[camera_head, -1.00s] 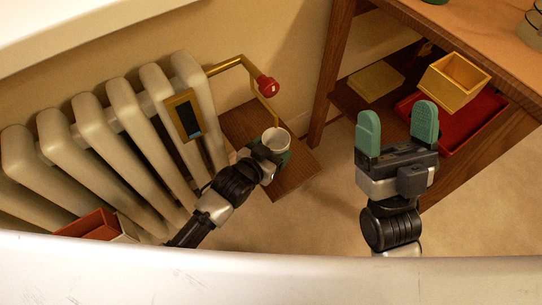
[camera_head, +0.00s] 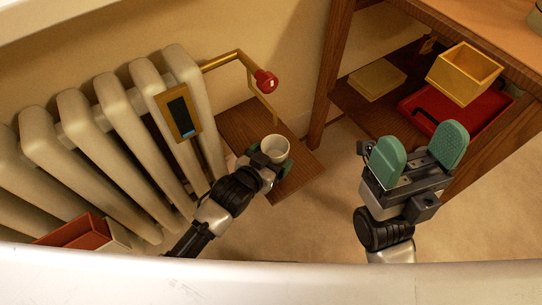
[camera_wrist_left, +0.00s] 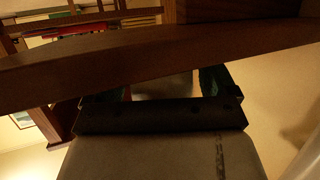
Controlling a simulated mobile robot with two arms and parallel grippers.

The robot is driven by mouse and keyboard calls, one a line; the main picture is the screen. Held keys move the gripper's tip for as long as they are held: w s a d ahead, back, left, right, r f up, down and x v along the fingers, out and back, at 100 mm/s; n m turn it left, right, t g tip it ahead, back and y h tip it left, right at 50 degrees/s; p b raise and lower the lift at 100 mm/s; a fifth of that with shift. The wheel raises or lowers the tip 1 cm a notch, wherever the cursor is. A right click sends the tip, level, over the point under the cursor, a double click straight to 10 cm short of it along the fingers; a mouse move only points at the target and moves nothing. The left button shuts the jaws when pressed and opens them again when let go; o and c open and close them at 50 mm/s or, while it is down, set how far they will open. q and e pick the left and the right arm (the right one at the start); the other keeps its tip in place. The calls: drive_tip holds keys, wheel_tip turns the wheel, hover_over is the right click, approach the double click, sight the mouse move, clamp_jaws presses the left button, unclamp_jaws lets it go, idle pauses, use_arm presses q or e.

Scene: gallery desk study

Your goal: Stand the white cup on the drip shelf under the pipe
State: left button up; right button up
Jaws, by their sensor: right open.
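The white cup (camera_head: 274,149) is upright over the wooden drip shelf (camera_head: 238,121), near its front part. The brass pipe (camera_head: 225,61) reaches over the shelf from the left, with its end just behind the cup. My left gripper (camera_head: 271,161) has its green fingers on both sides of the cup and appears shut on it. Whether the cup's base touches the shelf is hidden. In the left wrist view the cup (camera_wrist_left: 164,88) shows between the fingers, partly covered by a dark wooden edge. My right gripper (camera_head: 417,153) is open and empty, to the right.
A red knob (camera_head: 266,81) sits on the pipe. A ribbed radiator (camera_head: 120,100) with a framed panel (camera_head: 178,112) stands to the left. At right, a wooden desk (camera_head: 500,32) holds a red tray (camera_head: 487,112) and yellow box (camera_head: 463,75) below. A red box (camera_head: 75,231) lies lower left.

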use_arm(q)
drive_tip(key=shift+o, duration=0.6)
